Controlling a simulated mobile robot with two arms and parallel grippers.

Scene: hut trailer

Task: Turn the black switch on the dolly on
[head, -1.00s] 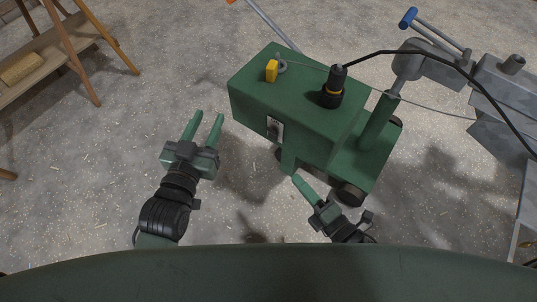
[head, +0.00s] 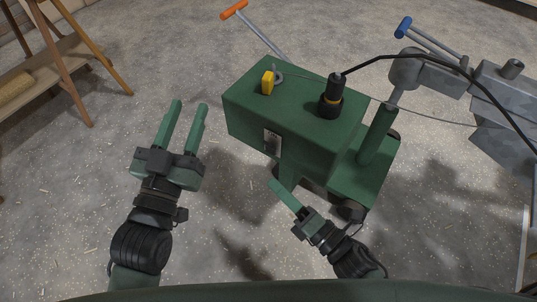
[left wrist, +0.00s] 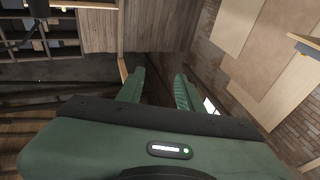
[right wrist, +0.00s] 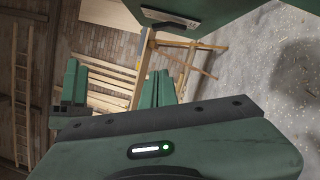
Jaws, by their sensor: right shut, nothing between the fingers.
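The green dolly (head: 300,105) stands on the floor right of centre in the head view. On its near side is a small light panel (head: 272,142) with a dark part, too small to tell how the switch is set. The panel also shows in the right wrist view (right wrist: 168,20), on the green box at the top. My right gripper (head: 272,184) is shut and empty, its tips below the panel and apart from it. My left gripper (head: 189,104) is open and empty, left of the dolly, fingers pointing away from me.
A yellow piece (head: 268,83) and a black plug with a cable (head: 332,98) are on the dolly's top. A grey machine (head: 465,75) stands at the right. A wooden stand (head: 70,50) is at the far left. The floor between my grippers is clear.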

